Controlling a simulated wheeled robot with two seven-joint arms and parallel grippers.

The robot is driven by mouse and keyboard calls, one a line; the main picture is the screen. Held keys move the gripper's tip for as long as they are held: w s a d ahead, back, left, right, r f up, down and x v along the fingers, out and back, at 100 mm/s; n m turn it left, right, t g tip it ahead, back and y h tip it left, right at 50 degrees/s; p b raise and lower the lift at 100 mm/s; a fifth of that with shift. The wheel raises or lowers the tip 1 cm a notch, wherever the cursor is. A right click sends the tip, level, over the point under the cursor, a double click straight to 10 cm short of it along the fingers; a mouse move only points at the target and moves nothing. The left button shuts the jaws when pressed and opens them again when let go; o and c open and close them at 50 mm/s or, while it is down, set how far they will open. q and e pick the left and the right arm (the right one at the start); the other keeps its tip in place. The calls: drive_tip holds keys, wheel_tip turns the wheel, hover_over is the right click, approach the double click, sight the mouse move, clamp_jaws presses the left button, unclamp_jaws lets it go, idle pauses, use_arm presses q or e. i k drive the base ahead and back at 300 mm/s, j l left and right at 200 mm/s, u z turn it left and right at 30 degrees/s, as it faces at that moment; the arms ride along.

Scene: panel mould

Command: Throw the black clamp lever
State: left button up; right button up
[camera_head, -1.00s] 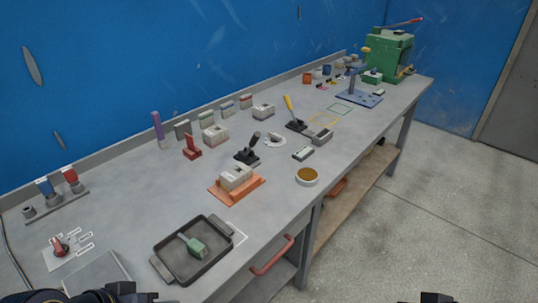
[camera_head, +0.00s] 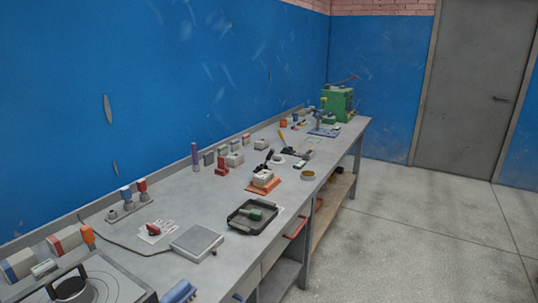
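The black clamp lever (camera_head: 264,160) stands on the grey workbench (camera_head: 190,207), beyond a pale mould block (camera_head: 263,177) on an orange base (camera_head: 264,187). Its handle rises at a slant; at this distance I cannot tell its exact position. A yellow-handled lever (camera_head: 282,138) stands farther along the bench, and a red device (camera_head: 221,168) is to the left of the black lever. Neither of my grippers is in view.
A black tray (camera_head: 232,226) holding a green-headed tool, a grey flat plate (camera_head: 196,243) and a round-topped device (camera_head: 75,286) are nearer on the bench. A green machine (camera_head: 338,103) stands at the far end. The floor (camera_head: 400,235) to the right is clear.

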sight(271, 150)
drive_tip(key=k, duration=0.1)
drive_tip(key=i+u, duration=0.1)
drive_tip(key=u, duration=0.3)
drive_tip(key=i+l+u, duration=0.1)
drive_tip(key=u, duration=0.3)
drive_tip(key=l+u, duration=0.15)
drive_tip(key=u, duration=0.25)
drive_tip(key=i+l+u, duration=0.2)
drive_tip(key=l, duration=0.25)
drive_tip(key=i+l+u, duration=0.1)
drive_tip(key=l+u, duration=0.15)
drive_tip(key=l, duration=0.25)
drive_tip(key=i+l+u, duration=0.2)
drive_tip(key=l, duration=0.3)
drive_tip(key=l+u, duration=0.2)
drive_tip(key=l, duration=2.35)
drive_tip(key=i+u, duration=0.05)
drive_tip(key=i, duration=0.05)
